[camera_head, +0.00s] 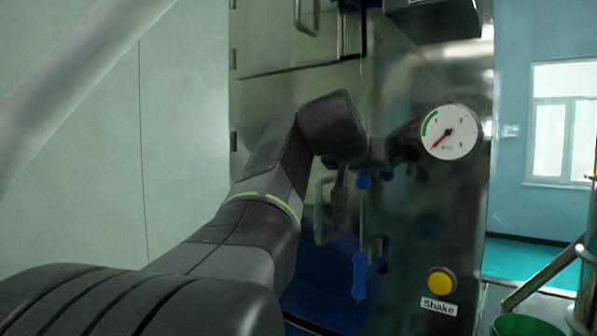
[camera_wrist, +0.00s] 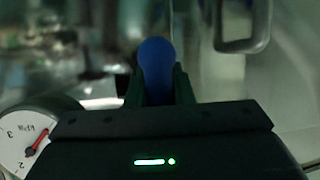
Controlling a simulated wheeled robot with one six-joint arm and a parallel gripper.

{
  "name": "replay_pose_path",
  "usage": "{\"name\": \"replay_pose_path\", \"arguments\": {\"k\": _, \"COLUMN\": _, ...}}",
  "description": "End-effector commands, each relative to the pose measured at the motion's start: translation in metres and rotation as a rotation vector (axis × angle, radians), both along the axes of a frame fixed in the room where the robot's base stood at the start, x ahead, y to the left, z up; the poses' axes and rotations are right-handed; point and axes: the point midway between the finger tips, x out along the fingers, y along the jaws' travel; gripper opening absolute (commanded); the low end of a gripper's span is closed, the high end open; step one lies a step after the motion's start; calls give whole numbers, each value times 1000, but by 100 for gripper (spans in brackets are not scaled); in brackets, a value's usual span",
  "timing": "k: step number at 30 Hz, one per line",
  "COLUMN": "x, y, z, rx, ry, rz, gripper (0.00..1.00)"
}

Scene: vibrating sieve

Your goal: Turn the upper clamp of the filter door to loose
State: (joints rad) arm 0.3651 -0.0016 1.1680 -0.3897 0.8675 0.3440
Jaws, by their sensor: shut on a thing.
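My gripper (camera_head: 372,158) is at the filter door's edge, shut on the blue grip of the upper clamp (camera_head: 363,181). In the wrist view the rounded blue end of this upper clamp grip (camera_wrist: 157,62) stands between the two dark fingers (camera_wrist: 160,85). The gripper and my arm hide much of the clamp, so its turn angle is hard to read. A lower clamp with a blue grip (camera_head: 359,276) hangs downward below it. The filter door's metal handle (camera_head: 321,210) is just left of the clamps and shows at the upper right in the wrist view (camera_wrist: 246,45).
A round pressure gauge (camera_head: 450,132) is on the steel panel close to the right of the gripper; it also shows at lower left in the wrist view (camera_wrist: 25,140). A yellow button (camera_head: 441,281) marked "Shake" is below it. A green bucket (camera_head: 528,326) is at bottom right.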

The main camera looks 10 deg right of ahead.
Motion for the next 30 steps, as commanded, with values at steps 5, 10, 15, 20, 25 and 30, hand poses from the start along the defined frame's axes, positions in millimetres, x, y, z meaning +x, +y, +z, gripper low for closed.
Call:
{"name": "replay_pose_path", "arguments": {"k": 5, "x": -1, "y": 0, "z": 7, "rx": 17, "ry": -47, "rz": 1, "gripper": 0}}
{"name": "replay_pose_path", "arguments": {"k": 10, "x": -1, "y": 1, "z": 8, "rx": 27, "ry": -59, "rz": 1, "gripper": 0}}
{"name": "replay_pose_path", "arguments": {"k": 15, "x": -1, "y": 1, "z": 8, "rx": 28, "ry": -60, "rz": 1, "gripper": 0}}
{"name": "replay_pose_path", "arguments": {"k": 20, "x": -1, "y": 1, "z": 8, "rx": 28, "ry": -60, "rz": 1, "gripper": 0}}
{"name": "replay_pose_path", "arguments": {"k": 25, "x": 0, "y": 1, "z": 7, "rx": 29, "ry": -57, "rz": 1, "gripper": 42}}
{"name": "replay_pose_path", "arguments": {"k": 30, "x": 0, "y": 0, "z": 4, "rx": 32, "ry": -53, "rz": 1, "gripper": 42}}
